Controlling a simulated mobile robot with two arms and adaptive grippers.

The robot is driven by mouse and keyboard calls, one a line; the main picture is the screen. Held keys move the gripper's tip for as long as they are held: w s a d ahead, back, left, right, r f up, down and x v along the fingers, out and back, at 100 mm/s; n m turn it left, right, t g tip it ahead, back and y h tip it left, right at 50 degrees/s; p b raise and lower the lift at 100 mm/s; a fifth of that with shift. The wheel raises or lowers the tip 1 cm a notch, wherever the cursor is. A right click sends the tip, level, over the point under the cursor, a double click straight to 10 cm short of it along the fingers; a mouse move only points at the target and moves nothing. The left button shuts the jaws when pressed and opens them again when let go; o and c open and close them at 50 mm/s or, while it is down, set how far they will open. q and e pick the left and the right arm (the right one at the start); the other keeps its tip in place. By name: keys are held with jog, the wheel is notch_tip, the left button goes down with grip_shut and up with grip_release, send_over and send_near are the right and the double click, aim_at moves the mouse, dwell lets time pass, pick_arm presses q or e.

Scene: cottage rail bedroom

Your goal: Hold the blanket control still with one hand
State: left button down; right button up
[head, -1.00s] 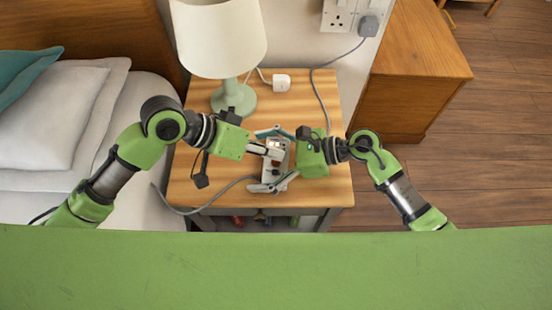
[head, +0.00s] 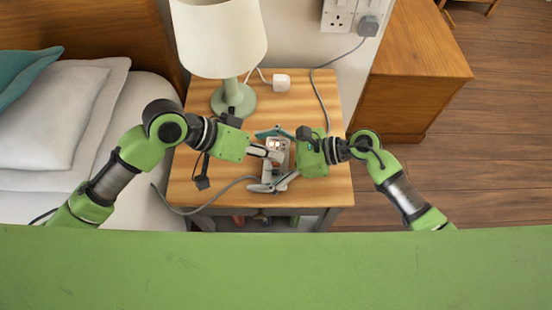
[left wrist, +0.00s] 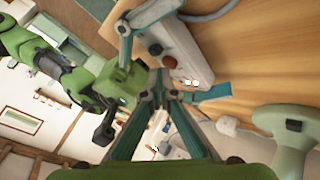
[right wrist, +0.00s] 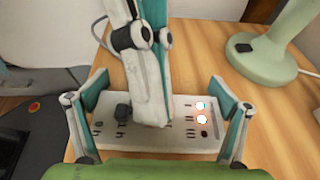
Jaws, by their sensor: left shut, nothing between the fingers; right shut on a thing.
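The blanket control (head: 276,172) is a pale slim box lying on the wooden nightstand. In the right wrist view the control (right wrist: 180,143) has a dark knob (right wrist: 123,111), markings and two bright lights (right wrist: 201,112). In the left wrist view it shows a red-brown button (left wrist: 168,62). My right gripper (head: 273,160) is shut on the control, its fingers at the two ends. My left gripper (head: 279,156) is shut and empty, its fingertips over the control's face. Those fingers hide part of the face in the right wrist view; whether they touch it I cannot tell.
A lamp (head: 233,99) and a white plug-like block (head: 281,83) stand at the back of the nightstand (head: 320,198). A grey cable (head: 215,200) runs along its front left. The bed (head: 60,165) is left; a wooden cabinet (head: 415,60) is right.

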pick_arm(q)
jog(key=shift+f, duration=0.5)
dwell(0.8)
jog(key=shift+r, duration=0.9)
jog(key=shift+r, duration=2.5)
pick_arm(e)
jog(key=o, duration=0.9)
